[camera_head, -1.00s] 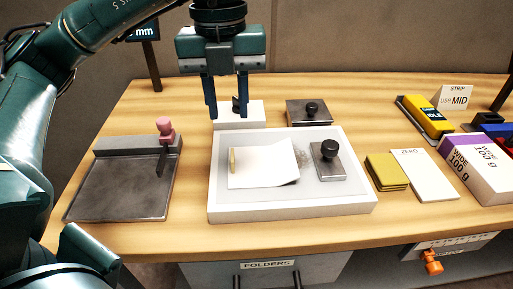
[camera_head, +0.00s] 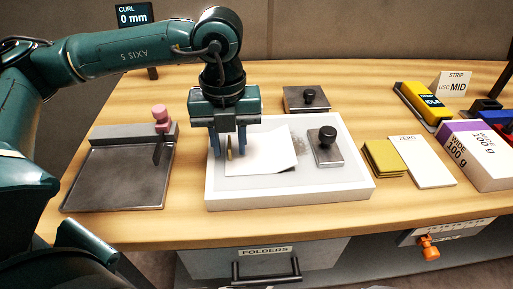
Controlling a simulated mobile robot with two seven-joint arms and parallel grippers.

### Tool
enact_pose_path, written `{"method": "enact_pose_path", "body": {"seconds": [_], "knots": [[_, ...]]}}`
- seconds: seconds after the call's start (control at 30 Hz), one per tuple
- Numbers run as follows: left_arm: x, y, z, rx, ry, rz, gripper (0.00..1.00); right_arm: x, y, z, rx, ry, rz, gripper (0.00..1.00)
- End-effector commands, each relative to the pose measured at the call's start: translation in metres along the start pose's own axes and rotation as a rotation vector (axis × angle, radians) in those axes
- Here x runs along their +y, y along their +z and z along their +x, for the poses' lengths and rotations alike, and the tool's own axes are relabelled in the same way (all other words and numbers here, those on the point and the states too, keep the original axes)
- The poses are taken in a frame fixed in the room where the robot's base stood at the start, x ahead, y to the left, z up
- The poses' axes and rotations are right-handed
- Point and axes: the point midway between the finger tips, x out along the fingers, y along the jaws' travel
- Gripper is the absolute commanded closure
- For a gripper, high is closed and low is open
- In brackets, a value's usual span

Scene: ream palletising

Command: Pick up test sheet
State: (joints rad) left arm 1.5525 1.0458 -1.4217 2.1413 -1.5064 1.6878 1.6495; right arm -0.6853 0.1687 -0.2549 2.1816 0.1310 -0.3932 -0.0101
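The test sheet (camera_head: 265,153), a white sheet with one lifted edge at its lower right, lies in the white shallow tray (camera_head: 290,196). A small tan upright tab (camera_head: 229,148) stands at the sheet's left end. My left gripper (camera_head: 229,152) points down over that end, with its fingers apart and the tab showing between them. I cannot tell whether either finger touches the tab or sheet. My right gripper is not in view.
A black-knobbed metal block (camera_head: 324,147) sits in the tray, right of the sheet; another (camera_head: 307,99) stands behind. A grey plate with a pink-knobbed lever (camera_head: 120,178) is at left. Yellow pads (camera_head: 384,158) and a white ZERO card (camera_head: 422,160) lie right.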

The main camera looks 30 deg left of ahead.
Motion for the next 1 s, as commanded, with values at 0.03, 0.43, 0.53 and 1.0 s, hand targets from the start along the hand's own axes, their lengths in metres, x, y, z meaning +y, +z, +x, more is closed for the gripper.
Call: {"method": "enact_pose_path", "body": {"seconds": [0.03,0.43,0.53,1.0], "knots": [[0.0006,-0.0003,0.0047,0.001,0.002,0.000,0.69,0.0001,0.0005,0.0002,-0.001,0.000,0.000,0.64],[0.0003,-0.0002,0.0078,0.000,0.000,0.001,0.79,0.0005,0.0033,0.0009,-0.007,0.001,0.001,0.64],[0.0003,-0.0002,0.0078,0.000,0.000,0.001,0.87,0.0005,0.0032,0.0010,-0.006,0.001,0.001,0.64],[0.0003,-0.0002,0.0076,0.000,0.000,0.001,1.00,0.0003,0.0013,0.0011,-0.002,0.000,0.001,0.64]]}}
